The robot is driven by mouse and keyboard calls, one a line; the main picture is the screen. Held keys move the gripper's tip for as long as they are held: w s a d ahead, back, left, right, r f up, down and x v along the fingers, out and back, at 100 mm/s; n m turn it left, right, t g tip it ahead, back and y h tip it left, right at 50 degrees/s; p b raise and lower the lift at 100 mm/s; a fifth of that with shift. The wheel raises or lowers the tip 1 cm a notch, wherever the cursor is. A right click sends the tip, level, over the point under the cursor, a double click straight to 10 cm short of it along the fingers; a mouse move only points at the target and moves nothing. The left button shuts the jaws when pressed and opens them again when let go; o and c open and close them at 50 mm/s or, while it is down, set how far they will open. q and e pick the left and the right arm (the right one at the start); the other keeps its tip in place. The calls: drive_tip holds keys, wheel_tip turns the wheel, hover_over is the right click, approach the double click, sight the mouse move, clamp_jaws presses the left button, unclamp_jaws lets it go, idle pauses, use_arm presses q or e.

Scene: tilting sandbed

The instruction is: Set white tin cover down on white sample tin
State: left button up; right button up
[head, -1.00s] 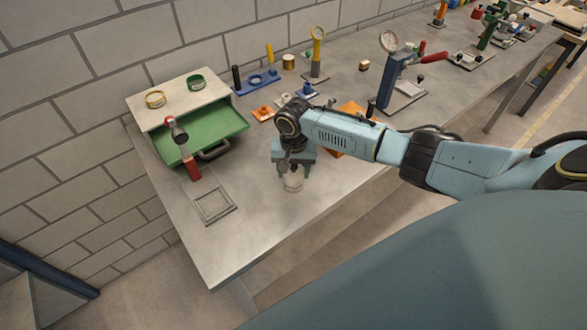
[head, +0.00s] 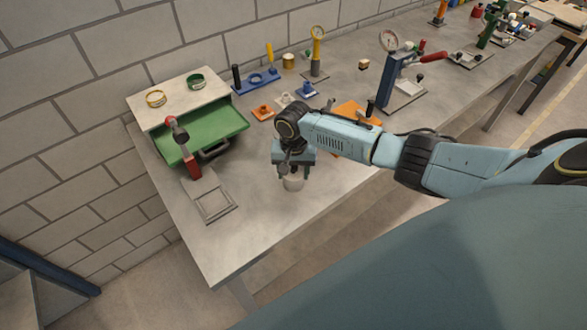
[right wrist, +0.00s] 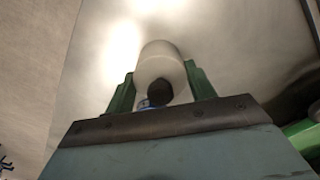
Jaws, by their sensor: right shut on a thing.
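My right gripper (head: 293,177) points down over the front part of the bench. In the right wrist view its two green fingers (right wrist: 158,85) stand on either side of a white round body, shut on the white tin cover (right wrist: 176,84), which has a dark knob. The white sample tin (head: 293,184) shows pale just below the gripper in the head view. In the wrist view cover and tin look in line, with the tin mostly hidden behind the cover. I cannot tell whether they touch. My left gripper is not in view.
A grey cabinet (head: 150,118) with an open green drawer (head: 222,124) stands at the left. A red-handled stand (head: 193,168) with a grey frame (head: 215,203) is left of the gripper. An orange plate (head: 352,112) lies behind my arm. The bench front is clear.

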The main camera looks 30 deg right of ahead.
drive_tip(key=o, duration=1.5)
drive_tip(key=shift+r, duration=0.1)
drive_tip(key=shift+r+p, duration=0.95)
drive_tip(key=shift+r, duration=3)
